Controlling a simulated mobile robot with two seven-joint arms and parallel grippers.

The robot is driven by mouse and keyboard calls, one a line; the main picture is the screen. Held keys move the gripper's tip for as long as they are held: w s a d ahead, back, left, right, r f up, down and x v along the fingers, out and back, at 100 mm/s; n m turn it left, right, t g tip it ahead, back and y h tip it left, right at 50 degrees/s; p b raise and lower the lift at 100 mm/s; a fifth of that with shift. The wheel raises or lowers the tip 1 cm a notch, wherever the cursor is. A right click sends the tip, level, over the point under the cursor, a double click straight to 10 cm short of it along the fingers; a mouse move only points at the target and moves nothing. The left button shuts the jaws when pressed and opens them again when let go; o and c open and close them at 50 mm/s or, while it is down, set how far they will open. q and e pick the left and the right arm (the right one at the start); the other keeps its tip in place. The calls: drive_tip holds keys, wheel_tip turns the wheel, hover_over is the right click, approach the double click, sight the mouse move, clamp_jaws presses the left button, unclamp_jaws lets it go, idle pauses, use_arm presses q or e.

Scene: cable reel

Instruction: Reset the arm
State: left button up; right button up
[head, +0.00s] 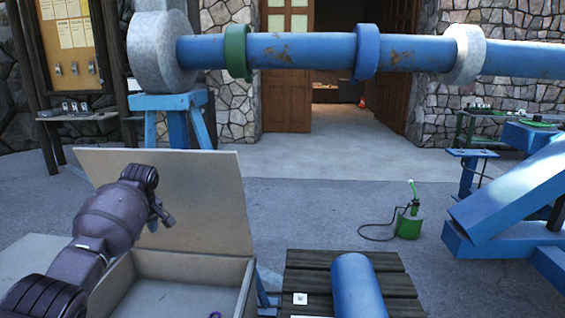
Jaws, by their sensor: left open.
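My left arm comes in from the lower left, and its gripper (161,215) is held above an open wooden box (190,266), in front of the box's raised lid (205,190). The gripper is open with nothing seen between its fingers. A small purple ring-like item (214,315) shows inside the box at the bottom edge of the picture. My right gripper is not in view.
A blue pipe (300,50) with coloured rings runs across the top on blue stands. A dark slatted table (300,265) holds a blue cylinder (357,285). A green pump can (410,222) stands on the floor. Blue beams (515,195) are at the right. The middle floor is clear.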

use_arm(q)
drive_tip(key=s+d+f+m, duration=0.3)
drive_tip(key=s+f, duration=0.7)
drive_tip(key=s, duration=0.1)
drive_tip(key=s+d+f+m, duration=0.3)
drive_tip(key=s+f+m, duration=0.1)
drive_tip(key=s+f, duration=0.75)
drive_tip(key=s+d+r+m+t+h, duration=0.1)
drive_tip(key=s+d+r+m, duration=0.15)
drive_tip(key=s, duration=1.25)
drive_tip(key=s+d+r+m+t, duration=0.15)
drive_tip(key=s+r, duration=0.25)
drive_tip(key=s, duration=1.1)
drive_tip(key=w+f+t+h, duration=0.1)
drive_tip(key=w+f+t, duration=0.6)
drive_tip(key=f, duration=0.4)
drive_tip(key=shift+w+d+m, duration=0.15)
drive_tip(key=shift+m, duration=0.25)
drive_tip(key=shift+f+t, duration=0.1)
drive_tip(key=shift+t, duration=0.15)
